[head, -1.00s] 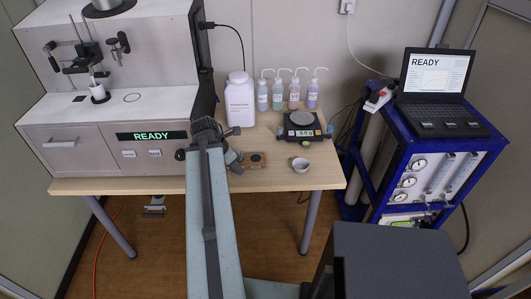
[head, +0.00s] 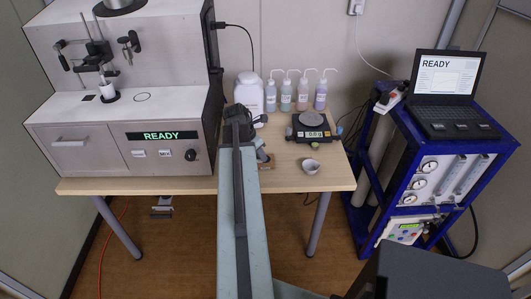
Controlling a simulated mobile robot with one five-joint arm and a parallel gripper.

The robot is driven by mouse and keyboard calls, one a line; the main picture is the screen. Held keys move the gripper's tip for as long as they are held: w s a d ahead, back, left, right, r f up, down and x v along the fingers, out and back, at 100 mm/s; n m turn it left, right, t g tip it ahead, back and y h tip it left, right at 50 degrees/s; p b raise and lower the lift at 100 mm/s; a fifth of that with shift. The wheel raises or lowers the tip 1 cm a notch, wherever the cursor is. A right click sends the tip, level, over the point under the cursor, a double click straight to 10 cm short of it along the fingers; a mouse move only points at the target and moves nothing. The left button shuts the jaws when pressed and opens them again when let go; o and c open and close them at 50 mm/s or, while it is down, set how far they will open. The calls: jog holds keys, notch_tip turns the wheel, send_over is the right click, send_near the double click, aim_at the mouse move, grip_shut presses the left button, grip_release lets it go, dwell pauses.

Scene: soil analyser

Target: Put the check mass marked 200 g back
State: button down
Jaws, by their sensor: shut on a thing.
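My gripper (head: 262,154) is partly hidden behind my own arm, low over the table just left of the balance. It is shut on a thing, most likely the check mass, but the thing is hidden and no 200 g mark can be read. The small wooden block (head: 268,163) lies on the table at the gripper, mostly covered by my arm and gripper. I cannot tell whether the held thing touches it. The black balance (head: 312,129) stands behind and to the right, with no mass visible on its pan.
A white bowl (head: 310,166) sits near the front edge of the table (head: 300,183). A white jar (head: 248,92) and several wash bottles (head: 287,92) stand behind. The analyser (head: 110,120) fills the left side. A blue cart (head: 400,170) with a laptop (head: 445,85) stands right.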

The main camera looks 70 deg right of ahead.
jog(key=d, duration=0.4)
jog(key=shift+d+f, duration=0.2)
jog(key=shift+s+d+f, duration=0.1)
jog(key=shift+s+d, duration=0.05)
jog(key=shift+d, duration=0.55)
jog(key=f+b, duration=0.3)
jog(key=b, duration=0.1)
jog(key=shift+s+a+f, duration=0.1)
jog(key=shift+a+f, duration=0.1)
jog(key=shift+f, duration=0.15)
jog(key=shift+r, duration=0.15)
jog(key=c, duration=1.4)
grip_release()
jog(key=shift+f, duration=0.2)
jog(key=o, duration=0.4)
jog(key=shift+o, duration=0.2)
